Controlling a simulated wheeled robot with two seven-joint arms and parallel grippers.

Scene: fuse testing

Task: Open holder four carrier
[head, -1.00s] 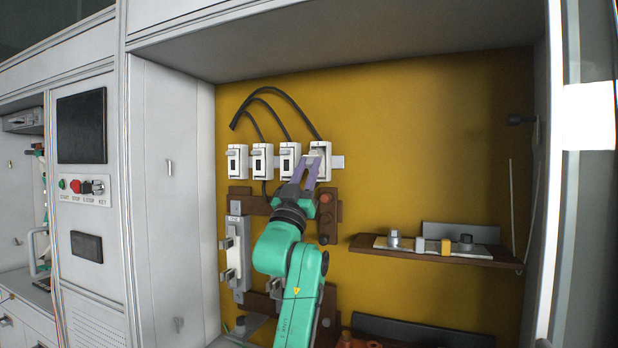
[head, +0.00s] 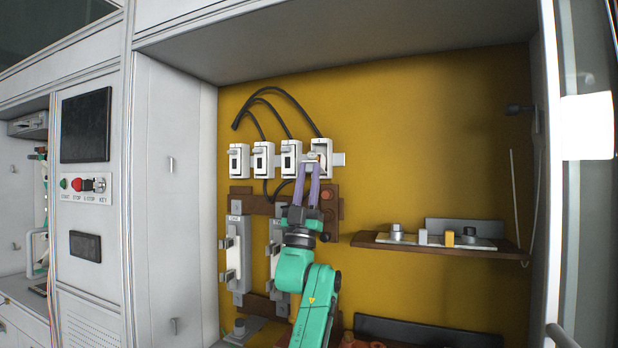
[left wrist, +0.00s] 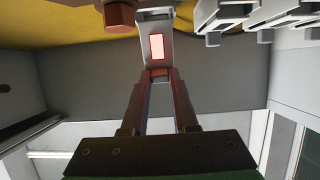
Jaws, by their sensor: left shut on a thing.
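Four white fuse holders hang in a row on the yellow panel. Holder four (head: 326,148) is the rightmost, at the right end of the row in the head view. My left gripper (head: 312,164) reaches up from below with its purple fingers on the front of holder four. It is shut on the carrier (head: 311,156), which seems tipped outward from the holder's body. In the left wrist view, the fingertips (left wrist: 159,75) close on the end of the white carrier (left wrist: 154,28), which has a pinkish window. The other three holders' carriers (head: 288,161) look closed. My right gripper is not in view.
Black cables (head: 275,92) arch above the holders. Two long fuse units (head: 236,250) stand lower left on the panel. A brown shelf (head: 385,246) with small parts is to the right. A red-brown knob (head: 328,215) sits just right of my gripper. The panel above the shelf is clear.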

